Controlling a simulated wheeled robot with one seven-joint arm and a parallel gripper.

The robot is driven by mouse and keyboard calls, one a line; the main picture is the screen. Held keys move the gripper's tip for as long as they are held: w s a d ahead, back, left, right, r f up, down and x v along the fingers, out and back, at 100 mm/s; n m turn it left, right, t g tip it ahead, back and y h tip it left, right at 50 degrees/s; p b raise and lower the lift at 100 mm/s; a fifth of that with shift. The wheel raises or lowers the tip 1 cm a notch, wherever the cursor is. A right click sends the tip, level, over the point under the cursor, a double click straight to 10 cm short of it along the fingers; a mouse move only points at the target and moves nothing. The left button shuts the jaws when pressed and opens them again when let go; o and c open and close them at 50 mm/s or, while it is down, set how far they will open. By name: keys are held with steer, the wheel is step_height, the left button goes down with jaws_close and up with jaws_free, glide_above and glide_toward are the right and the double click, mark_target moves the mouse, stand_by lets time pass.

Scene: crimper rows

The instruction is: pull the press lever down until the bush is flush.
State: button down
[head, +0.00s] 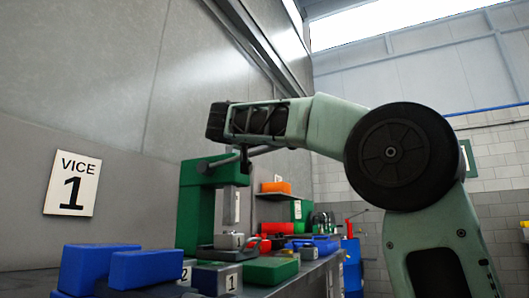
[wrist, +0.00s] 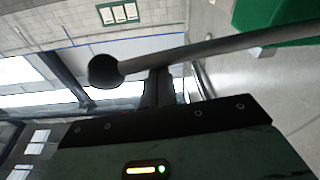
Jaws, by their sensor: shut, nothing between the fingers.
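The green press (head: 188,212) stands on the bench left of centre in the head view. Its grey lever (head: 215,162) sticks out to the right from the top, close to level. In the wrist view the lever (wrist: 205,48) crosses the picture and ends in a dark ball knob (wrist: 105,70). My gripper (head: 245,168) is at the lever; its fingers (wrist: 158,78) are shut and empty, their tips at the bar just inboard of the knob. I cannot tell whether they touch it. A grey ram (head: 229,198) hangs in the press. I cannot make out the bush or its seating.
Blue boxes (head: 145,267) and a green block (head: 270,270) lie on the bench before the press. A shelf with an orange box (head: 276,187) and red and green items stand behind it. A wall sign (head: 72,184) reads "VICE 1".

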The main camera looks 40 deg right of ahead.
step_height(320, 180, down, 11)
steer(key=m+g+b, duration=0.1)
steer(key=m+b, duration=0.4)
steer(key=b, duration=0.9)
steer(key=shift+r+m+h, duration=0.2)
steer(key=shift+m+h, duration=0.1)
steer(key=shift+w+a+f, duration=0.1)
steer(key=shift+w+f, duration=0.05)
steer(key=shift+f, duration=0.05)
step_height(320, 180, up, 4)
steer(key=d+p, duration=0.1)
steer(key=p, duration=0.2)
steer(key=s+r+v, duration=0.1)
steer(key=v, duration=0.9)
steer(key=shift+s, duration=0.2)
